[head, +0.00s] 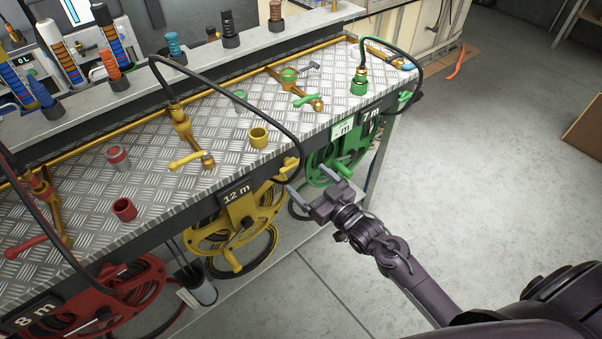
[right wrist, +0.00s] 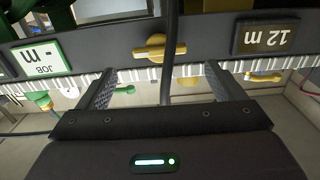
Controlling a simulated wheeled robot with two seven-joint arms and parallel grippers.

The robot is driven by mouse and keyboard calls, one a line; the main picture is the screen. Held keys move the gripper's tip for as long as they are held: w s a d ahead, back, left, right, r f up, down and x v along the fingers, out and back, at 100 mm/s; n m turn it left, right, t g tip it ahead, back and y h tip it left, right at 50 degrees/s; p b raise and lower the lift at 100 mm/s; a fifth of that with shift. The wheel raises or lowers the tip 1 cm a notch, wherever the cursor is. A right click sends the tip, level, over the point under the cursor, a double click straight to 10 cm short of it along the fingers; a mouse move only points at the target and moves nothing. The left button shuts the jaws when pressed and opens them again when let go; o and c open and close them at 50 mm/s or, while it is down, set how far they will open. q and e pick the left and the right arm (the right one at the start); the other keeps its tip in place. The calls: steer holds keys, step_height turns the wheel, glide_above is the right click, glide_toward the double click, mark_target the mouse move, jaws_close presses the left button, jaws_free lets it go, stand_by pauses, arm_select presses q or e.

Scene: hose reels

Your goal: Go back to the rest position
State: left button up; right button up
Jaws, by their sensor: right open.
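My right gripper (head: 316,188) is open in front of the bench's front edge, between the yellow reel (head: 235,220) marked 12 m and the green reel (head: 337,155) marked 7 m. In the right wrist view its two fingers (right wrist: 160,88) stand wide apart. A black hose (right wrist: 170,45) runs upright across the gap between them there; I cannot tell how far it is from the fingers. Nothing is gripped. My left gripper is not in view. The red reel (head: 105,300) marked 8 m hangs at the lower left.
The metal-plated bench top (head: 215,130) carries valves, couplings and hoses in red, yellow and green. A JOB tag (right wrist: 40,58) hangs beside the green reel. The floor (head: 480,150) to the right is mostly clear.

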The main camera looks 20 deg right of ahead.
steer(key=shift+v, duration=1.1)
steer(key=shift+w+f, duration=0.1)
steer(key=s+d+f+m+g+h, duration=0.1)
steer(key=s+f+g+h, duration=0.3)
steer(key=f, duration=0.6)
steer(key=s+d+f+g+y, duration=0.1)
steer(key=s+f, duration=0.5)
steer(key=f, duration=0.5)
steer(key=s+d+f+m+g+h, duration=0.1)
steer(key=s+f+g+h, duration=0.3)
steer(key=f, duration=0.6)
steer(key=s+f+g, duration=0.2)
steer(key=s+f, duration=0.3)
steer(key=s, duration=0.4)
steer(key=s+f+g, duration=0.2)
steer(key=s+f, duration=0.2)
steer(key=s, duration=0.5)
steer(key=s+f+g, duration=0.3)
steer(key=s+f, duration=0.2)
steer(key=s, duration=0.5)
steer(key=shift+a+f+n+y, duration=0.25)
steer(key=shift+f+n+y, duration=0.05)
steer(key=shift+y, duration=0.1)
steer(key=shift+w, duration=0.1)
